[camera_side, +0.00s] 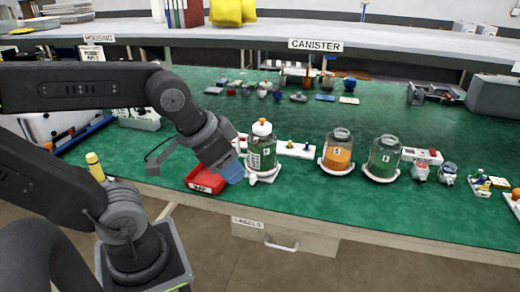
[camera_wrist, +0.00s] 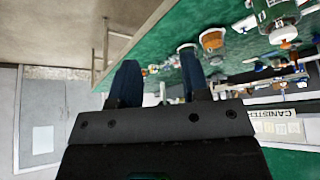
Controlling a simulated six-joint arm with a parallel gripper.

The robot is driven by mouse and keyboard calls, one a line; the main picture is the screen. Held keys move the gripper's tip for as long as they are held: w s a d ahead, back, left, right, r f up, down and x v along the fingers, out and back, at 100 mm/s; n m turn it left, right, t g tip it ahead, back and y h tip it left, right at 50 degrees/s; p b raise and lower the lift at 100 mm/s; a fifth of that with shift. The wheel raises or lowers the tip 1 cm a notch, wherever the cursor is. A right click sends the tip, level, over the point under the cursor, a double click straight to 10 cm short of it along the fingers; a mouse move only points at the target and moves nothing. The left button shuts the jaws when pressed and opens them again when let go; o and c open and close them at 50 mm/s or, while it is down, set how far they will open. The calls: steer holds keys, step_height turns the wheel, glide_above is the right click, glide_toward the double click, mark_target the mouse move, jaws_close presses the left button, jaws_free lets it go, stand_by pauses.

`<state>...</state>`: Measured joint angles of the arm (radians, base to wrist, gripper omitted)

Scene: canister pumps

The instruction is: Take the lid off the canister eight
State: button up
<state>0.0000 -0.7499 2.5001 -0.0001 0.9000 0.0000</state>
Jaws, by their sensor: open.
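A green canister (camera_side: 262,155) with a white lid (camera_side: 262,128) and an orange knob on top stands upright on a white holder, just right of my gripper. The lid sits on it. Its label is too small to read. My gripper (camera_side: 232,172) is open and empty, with blue fingers apart from the canister and low beside it. In the wrist view my gripper (camera_wrist: 158,80) has nothing between its fingers. The canister shows at the top right there (camera_wrist: 272,12). Two more glass canisters stand further right, one with orange contents (camera_side: 337,155), one with green (camera_side: 383,158); their labels are unclear.
A red tray (camera_side: 204,181) lies under and left of my gripper. Small items, including a white-and-dark one (camera_side: 448,174), stand right of the canisters. A shelf signed CANISTER (camera_side: 316,45) runs along the back. Green bench (camera_side: 330,120) behind the canisters is partly clear.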

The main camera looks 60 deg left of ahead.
steer(key=shift+o, duration=0.3)
steer(key=o, duration=1)
steer(key=shift+c, duration=0.2)
steer(key=w+a+r+n+g+y, duration=0.1)
steer(key=w+a+r+n, duration=0.35)
steer(key=w, duration=0.35)
steer(key=n+g+y, duration=0.4)
steer(key=n+g, duration=0.1)
steer(key=n, duration=0.9)
glide_above(263, 120)
steer(key=d, duration=0.5)
step_height(263, 120, down, 5)
steer(key=shift+m, duration=0.25)
steer(key=x, duration=1.3)
steer(key=shift+w+a+f, duration=0.1)
steer(key=shift+w+f, duration=0.05)
steer(key=shift+w, duration=0.1)
